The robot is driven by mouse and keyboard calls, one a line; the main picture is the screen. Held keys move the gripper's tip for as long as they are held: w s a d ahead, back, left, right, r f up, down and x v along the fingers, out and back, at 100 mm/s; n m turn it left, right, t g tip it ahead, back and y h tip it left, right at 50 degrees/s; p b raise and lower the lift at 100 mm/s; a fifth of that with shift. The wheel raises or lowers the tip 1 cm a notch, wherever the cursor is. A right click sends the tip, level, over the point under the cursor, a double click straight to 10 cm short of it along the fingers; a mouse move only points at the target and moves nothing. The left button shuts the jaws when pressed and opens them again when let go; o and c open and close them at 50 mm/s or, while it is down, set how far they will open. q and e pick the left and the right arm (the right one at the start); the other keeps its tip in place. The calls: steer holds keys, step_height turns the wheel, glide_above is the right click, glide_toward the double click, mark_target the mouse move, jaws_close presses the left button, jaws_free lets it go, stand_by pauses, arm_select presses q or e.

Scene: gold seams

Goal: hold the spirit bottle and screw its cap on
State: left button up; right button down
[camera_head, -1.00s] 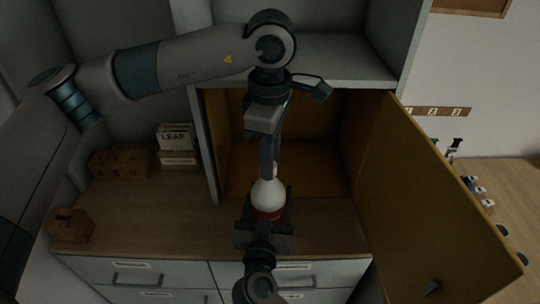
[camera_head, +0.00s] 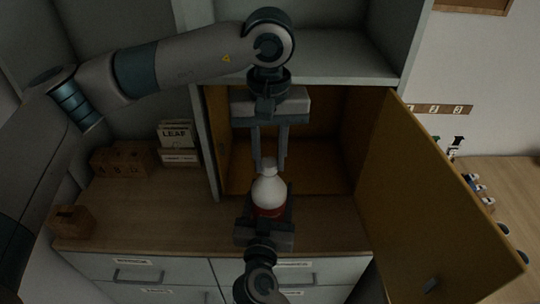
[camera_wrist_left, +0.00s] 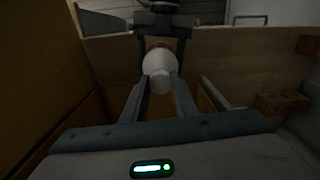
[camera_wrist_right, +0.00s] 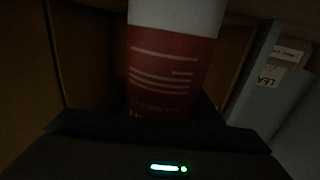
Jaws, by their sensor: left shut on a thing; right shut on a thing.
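The spirit bottle (camera_head: 268,190) is white with a red label and stands upright in front of the open cabinet. My right gripper (camera_head: 268,217) is shut on its lower body from the front; the label fills the middle of the right wrist view (camera_wrist_right: 170,70). The left wrist view shows the cap (camera_wrist_left: 160,82) between the fingertips. The cap and bottle are both white, so I cannot tell how far the cap is seated.
The yellow cabinet door (camera_head: 425,200) stands open on the right. Wooden blocks (camera_head: 122,160) and a LEAF box (camera_head: 176,136) are on the counter (camera_head: 150,215) to the left. Small bottles (camera_head: 478,188) stand on a table at far right.

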arm_select(q)
steer(key=m, duration=0.7)
steer(key=shift+a+m, duration=0.15)
steer(key=shift+m, duration=0.15)
steer(key=m, duration=0.4)
steer(key=shift+w, duration=0.15)
steer(key=m, duration=0.4)
steer(key=shift+a, duration=0.1)
steer(key=o, duration=1)
steer(key=shift+r, duration=2.25)
